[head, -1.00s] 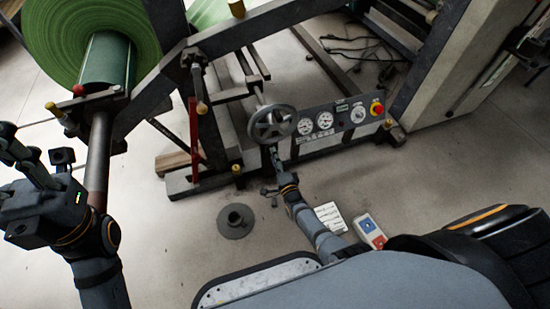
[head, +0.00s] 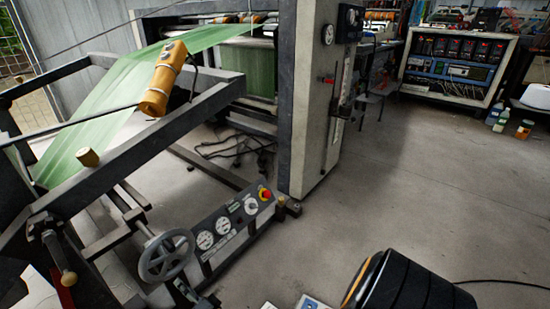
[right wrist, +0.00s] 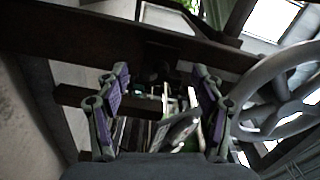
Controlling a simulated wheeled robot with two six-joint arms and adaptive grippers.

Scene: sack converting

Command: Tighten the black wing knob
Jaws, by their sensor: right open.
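I cannot make out the black wing knob for certain in either view. My right gripper (head: 184,292) shows in part at the bottom of the head view, just below the grey handwheel (head: 167,255). In the right wrist view my right gripper (right wrist: 160,92) is open, its purple-padded fingers apart with no object gripped. Behind the fingers are a dark horizontal beam (right wrist: 75,42) and a dim, cluttered gap. The handwheel (right wrist: 285,70) fills the right side of that view, close to the right finger. My left gripper is not in view.
A control panel (head: 228,226) with gauges and a red button (head: 265,193) stands right of the handwheel. A lever with a wooden knob (head: 68,277) is to its left. Green web (head: 100,110) runs over the frame.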

